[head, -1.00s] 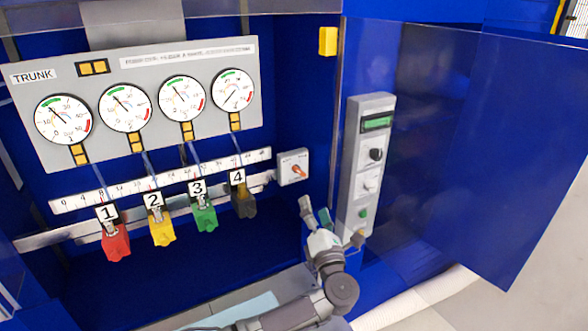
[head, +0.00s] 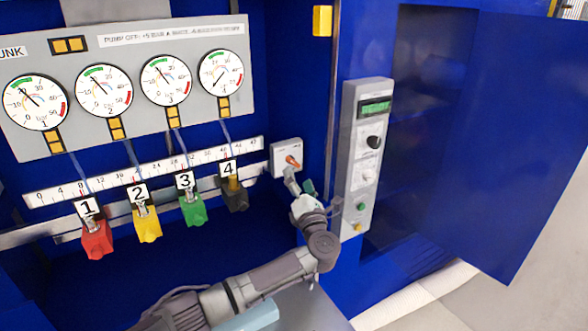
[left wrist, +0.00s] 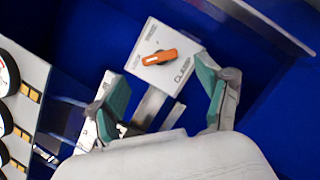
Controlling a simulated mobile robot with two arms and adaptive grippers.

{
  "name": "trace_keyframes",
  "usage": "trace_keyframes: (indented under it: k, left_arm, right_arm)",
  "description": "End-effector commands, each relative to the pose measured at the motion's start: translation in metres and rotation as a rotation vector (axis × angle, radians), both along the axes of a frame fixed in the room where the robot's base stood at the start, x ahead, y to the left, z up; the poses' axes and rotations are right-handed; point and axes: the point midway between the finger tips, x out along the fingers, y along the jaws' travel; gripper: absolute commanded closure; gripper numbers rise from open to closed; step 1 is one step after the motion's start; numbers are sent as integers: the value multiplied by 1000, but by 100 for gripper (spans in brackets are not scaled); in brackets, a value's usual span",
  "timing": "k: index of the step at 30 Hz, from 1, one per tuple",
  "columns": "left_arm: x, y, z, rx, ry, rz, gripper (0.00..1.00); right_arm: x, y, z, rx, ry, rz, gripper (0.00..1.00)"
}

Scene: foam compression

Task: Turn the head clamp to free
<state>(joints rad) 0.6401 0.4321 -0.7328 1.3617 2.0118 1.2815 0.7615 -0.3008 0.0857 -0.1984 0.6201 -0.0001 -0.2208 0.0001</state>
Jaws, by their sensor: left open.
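The head clamp is a small white box (head: 281,150) with an orange lever (head: 293,161), on the back wall right of the number 4 clamp. In the left wrist view the orange lever (left wrist: 160,57) lies across the box face, near the printed word CLAMP. My left gripper (head: 299,183) is just below and in front of the box. Its green-padded fingers (left wrist: 163,90) are apart and empty, with the lever ahead of them and between their lines. I cannot read where the lever points. My right gripper is not in view.
A gauge panel (head: 150,125) with round dials hangs at the left, above a ruler strip and numbered red, yellow, green and dark clamps. A grey control panel (head: 349,205) with knobs stands right of my gripper. A blue door (head: 500,150) hangs open at the right.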

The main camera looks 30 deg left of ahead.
Motion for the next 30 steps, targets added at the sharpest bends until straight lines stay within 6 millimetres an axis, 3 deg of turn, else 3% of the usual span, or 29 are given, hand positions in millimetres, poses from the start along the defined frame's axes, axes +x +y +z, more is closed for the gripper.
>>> trace_keyframes:
  k: [9, 21, 30]
  left_arm:
    - [34, 32, 12, 2, -1, 1, 23]
    - [39, 36, 15, 0, 1, 0, 23]
    - [38, 36, 14, 0, 1, -1, 73]
  right_arm:
    - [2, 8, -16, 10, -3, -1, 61]
    - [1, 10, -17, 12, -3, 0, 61]
    - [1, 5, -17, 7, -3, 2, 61]
